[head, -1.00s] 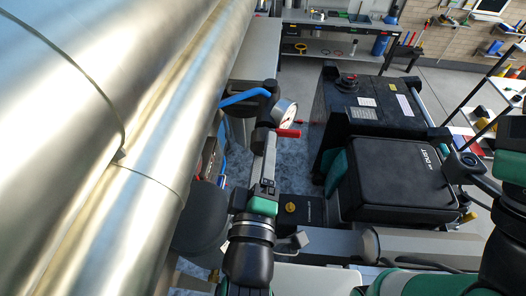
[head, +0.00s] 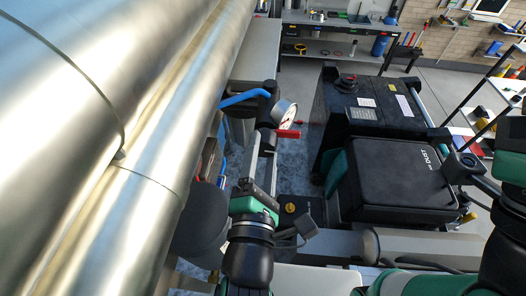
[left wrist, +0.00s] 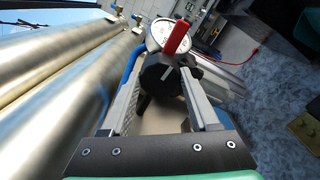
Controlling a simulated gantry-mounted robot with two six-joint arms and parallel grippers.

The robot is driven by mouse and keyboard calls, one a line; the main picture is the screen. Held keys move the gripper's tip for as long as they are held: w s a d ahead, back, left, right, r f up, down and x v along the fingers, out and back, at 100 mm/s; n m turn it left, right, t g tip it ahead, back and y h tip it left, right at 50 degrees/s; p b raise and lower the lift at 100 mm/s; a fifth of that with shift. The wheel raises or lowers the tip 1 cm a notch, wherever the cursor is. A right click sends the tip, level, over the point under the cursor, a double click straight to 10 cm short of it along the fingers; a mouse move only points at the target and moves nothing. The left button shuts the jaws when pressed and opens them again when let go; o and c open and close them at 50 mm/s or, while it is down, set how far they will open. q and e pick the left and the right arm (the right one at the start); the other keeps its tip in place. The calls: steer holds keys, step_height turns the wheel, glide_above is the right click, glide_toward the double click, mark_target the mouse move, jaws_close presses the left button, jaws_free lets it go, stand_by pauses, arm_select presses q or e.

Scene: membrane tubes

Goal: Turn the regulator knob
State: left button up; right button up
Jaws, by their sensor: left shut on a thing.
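The black regulator knob (left wrist: 157,74) with a white mark shows in the left wrist view, between the two fingers of my left gripper (left wrist: 163,78). The gripper is shut on it. In the head view my left gripper (head: 263,137) reaches up from below to the regulator, and its fingers largely hide the knob. A round white gauge (head: 286,115) and a red lever (head: 288,134) sit just to the right of the fingertips. In the left wrist view the gauge (left wrist: 160,33) and red lever (left wrist: 178,37) are just beyond the knob. My right gripper is not in view.
Large shiny metal tubes (head: 110,120) fill the left side. A blue hose (head: 243,97) runs to the regulator. A black machine (head: 385,180) stands to the right. A workbench (head: 330,40) is at the back, with open floor before it.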

arm_select(q)
steer(key=n, duration=0.4)
steer(key=shift+n, duration=0.3)
steer(key=shift+r+n, duration=0.1)
steer(key=shift+n, duration=1.5)
steer(key=o, duration=1.4)
steer(key=shift+c, duration=0.2)
